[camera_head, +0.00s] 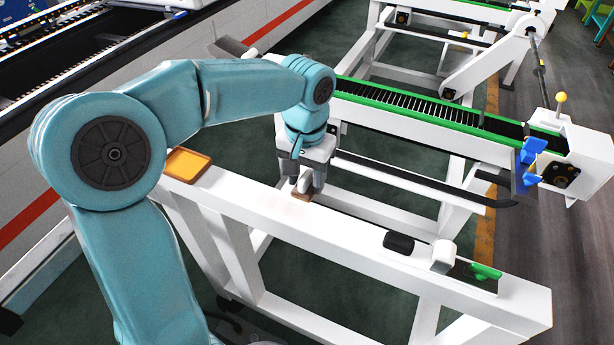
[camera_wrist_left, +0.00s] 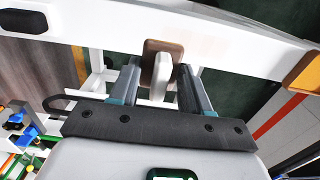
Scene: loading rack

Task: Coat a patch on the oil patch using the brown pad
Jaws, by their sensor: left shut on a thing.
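The brown pad (camera_head: 302,197) is at the top face of a white beam (camera_head: 370,248), below my left gripper (camera_head: 306,184). The left wrist view shows the brown pad (camera_wrist_left: 153,46) with a pale upright grip (camera_wrist_left: 162,72) between the fingers of my left gripper (camera_wrist_left: 160,85), which is shut on it. Whether the pad touches the beam is hard to tell. A faint pinkish tint (camera_head: 292,215) on the beam beside the pad may be the oil patch; its outline is unclear. My right gripper is not in view.
An orange tray (camera_head: 188,165) lies at the beam's left end. A black block (camera_head: 399,243), a white block (camera_head: 443,255) and a green piece (camera_head: 486,272) sit toward its right end. A green-edged conveyor (camera_head: 440,120) stands behind. The beam between pad and black block is clear.

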